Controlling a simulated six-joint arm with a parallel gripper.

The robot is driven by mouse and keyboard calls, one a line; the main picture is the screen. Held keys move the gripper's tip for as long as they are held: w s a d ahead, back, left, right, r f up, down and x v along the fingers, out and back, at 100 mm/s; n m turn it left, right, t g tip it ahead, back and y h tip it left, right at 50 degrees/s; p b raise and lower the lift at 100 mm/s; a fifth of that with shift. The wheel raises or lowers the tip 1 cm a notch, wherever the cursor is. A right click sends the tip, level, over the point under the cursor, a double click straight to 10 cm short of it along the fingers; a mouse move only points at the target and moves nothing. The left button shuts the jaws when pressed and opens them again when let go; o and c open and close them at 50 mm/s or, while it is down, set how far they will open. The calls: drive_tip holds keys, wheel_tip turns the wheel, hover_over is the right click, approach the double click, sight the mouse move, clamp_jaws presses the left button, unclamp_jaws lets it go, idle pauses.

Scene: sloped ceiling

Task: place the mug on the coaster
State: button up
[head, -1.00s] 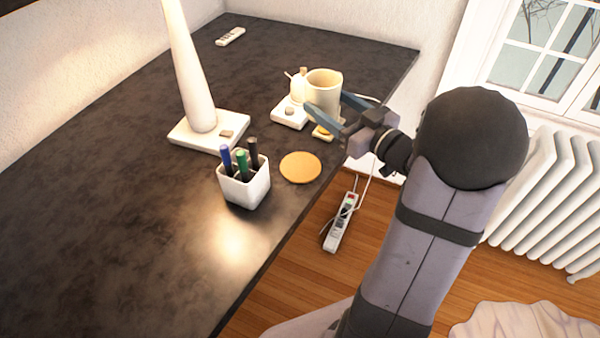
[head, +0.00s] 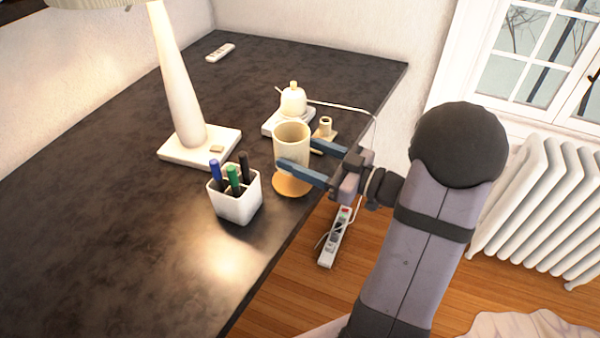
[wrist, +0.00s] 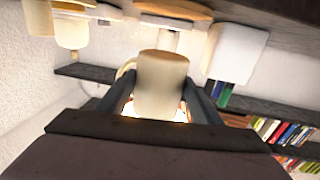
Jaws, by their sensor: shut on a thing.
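The cream mug (head: 291,136) is upright between the two blue fingers of my gripper (head: 298,155), which is shut on it. In the wrist view the mug (wrist: 161,82) fills the space between the fingers. The round orange coaster (head: 291,187) lies on the dark desk near its right edge. In the head view the mug overlaps the coaster's back part and hides it. In the wrist view a gap shows between the mug and the coaster (wrist: 178,8), so the mug appears held above it.
A white pen holder (head: 236,206) with several pens stands just left of the coaster. A lamp base (head: 185,152) is farther left. The desk's front left is clear.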

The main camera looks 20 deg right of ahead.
drive_tip(key=shift+f+b, duration=0.4)
drive_tip(key=shift+f, duration=2.1)
drive_tip(key=shift+f, duration=0.15)
drive_tip(key=o, duration=1.3)
drive_tip(key=v, duration=1.2)
